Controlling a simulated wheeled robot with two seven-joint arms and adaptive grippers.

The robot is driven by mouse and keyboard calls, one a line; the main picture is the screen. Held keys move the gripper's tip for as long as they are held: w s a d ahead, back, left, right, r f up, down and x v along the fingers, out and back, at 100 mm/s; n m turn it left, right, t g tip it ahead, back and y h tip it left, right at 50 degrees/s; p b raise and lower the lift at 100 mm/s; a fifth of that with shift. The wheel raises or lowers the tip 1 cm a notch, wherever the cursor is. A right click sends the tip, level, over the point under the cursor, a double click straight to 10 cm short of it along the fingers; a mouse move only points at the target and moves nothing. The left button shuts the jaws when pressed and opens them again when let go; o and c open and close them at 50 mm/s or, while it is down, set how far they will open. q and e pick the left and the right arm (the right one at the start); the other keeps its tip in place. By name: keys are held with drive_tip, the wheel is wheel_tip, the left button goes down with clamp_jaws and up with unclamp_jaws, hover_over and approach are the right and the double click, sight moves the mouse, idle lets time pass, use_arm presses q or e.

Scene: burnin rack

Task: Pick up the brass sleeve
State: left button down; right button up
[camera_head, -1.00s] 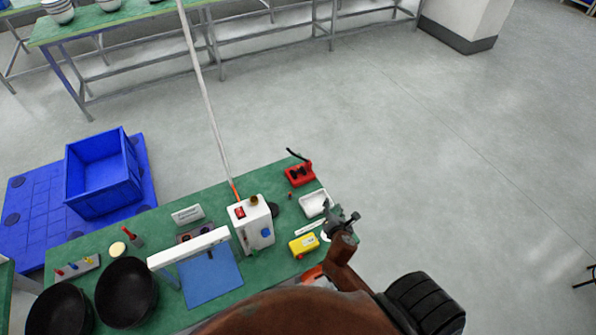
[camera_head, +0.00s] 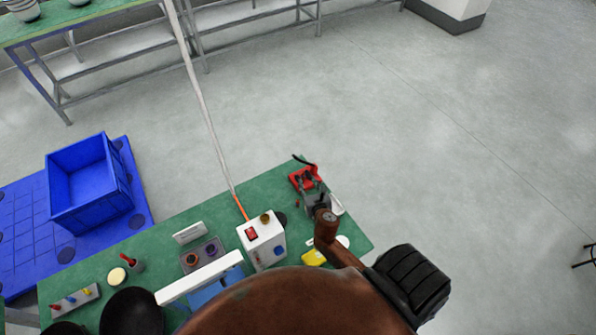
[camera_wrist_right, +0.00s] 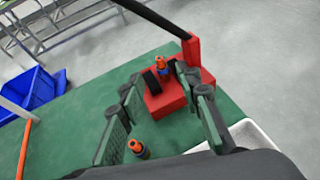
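My right gripper (camera_head: 309,186) reaches over the table's far right end, at the red device (camera_head: 303,177). In the right wrist view its two green-padded fingers (camera_wrist_right: 160,78) are spread apart with nothing gripped. The red device (camera_wrist_right: 166,102) lies between and beyond the fingertips, with an orange-and-blue piece (camera_wrist_right: 162,66) on top. A similar small orange-topped piece (camera_wrist_right: 138,148) stands on the green surface near the left finger. I cannot tell whether either is the brass sleeve. A brass-coloured round part (camera_head: 265,217) sits on the white box. My left gripper is not in view.
The white box (camera_head: 263,246) stands left of my right arm. A white tray (camera_wrist_right: 260,137) lies just right of the fingers. A black lever (camera_wrist_right: 150,14) rises from the red device. A grey block with rings (camera_head: 201,255) stands left. Bare green table (camera_head: 165,245) shows behind it.

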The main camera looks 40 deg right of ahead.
sight(304, 174)
drive_tip(key=shift+x, duration=1.15)
drive_tip(key=x, duration=0.4)
drive_tip(key=shift+w+d+b, duration=0.15)
drive_tip(key=shift+d+b, duration=0.05)
drive_tip(key=shift+b, duration=0.15)
drive_tip(key=shift+c, duration=0.6)
clamp_jaws()
drive_tip(key=shift+r, duration=0.15)
